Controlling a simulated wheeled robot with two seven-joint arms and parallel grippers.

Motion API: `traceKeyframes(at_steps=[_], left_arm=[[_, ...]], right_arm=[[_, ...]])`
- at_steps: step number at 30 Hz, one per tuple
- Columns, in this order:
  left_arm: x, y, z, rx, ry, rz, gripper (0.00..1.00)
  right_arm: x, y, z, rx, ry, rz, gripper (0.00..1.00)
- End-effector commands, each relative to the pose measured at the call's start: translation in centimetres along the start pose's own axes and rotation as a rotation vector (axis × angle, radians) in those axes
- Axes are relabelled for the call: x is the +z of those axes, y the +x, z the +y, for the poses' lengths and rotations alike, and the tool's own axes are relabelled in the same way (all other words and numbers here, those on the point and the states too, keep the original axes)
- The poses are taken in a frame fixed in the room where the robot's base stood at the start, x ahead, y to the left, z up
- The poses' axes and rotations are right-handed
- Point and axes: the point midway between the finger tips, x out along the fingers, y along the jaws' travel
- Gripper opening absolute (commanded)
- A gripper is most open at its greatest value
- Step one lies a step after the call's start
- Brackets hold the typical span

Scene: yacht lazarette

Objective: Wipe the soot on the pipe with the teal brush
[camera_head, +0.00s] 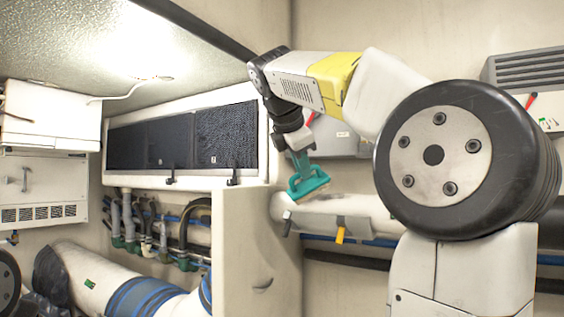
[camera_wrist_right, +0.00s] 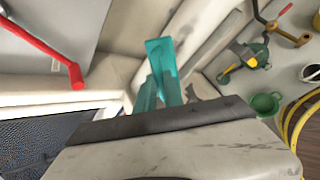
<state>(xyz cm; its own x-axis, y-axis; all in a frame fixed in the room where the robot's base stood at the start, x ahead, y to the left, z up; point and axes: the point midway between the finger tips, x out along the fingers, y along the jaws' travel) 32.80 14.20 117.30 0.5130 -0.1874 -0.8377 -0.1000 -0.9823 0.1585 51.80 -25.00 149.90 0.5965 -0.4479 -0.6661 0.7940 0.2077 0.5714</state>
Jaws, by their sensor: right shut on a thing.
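The teal brush (camera_head: 308,184) hangs below my right gripper (camera_head: 298,150), which is shut on it. A faint dark soot smudge (camera_head: 325,197) shows on top of the pipe beside the brush. In the right wrist view, teal parts of the brush (camera_wrist_right: 163,70) stick out beyond my gripper's housing; the bristles are hidden there. My left gripper is not in view.
A beige partition (camera_head: 258,250) stands left of the pipe's end. A yellow tag (camera_head: 340,235) hangs below the pipe. Blue and dark hoses run beneath it. A grey box (camera_head: 335,138) is on the wall behind. Valves and hoses (camera_head: 160,235) fill the left side.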

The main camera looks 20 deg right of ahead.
Motion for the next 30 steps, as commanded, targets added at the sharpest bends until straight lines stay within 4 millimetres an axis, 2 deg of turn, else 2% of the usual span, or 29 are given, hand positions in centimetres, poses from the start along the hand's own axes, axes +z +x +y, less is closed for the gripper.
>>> traceKeyframes(at_steps=[17,30], left_arm=[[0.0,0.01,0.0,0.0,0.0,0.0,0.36],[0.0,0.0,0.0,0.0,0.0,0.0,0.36]], right_arm=[[0.01,0.1,-0.03,0.0,0.0,0.0,0.0],[0.01,0.91,-0.18,0.0,0.0,0.0,0.0]])
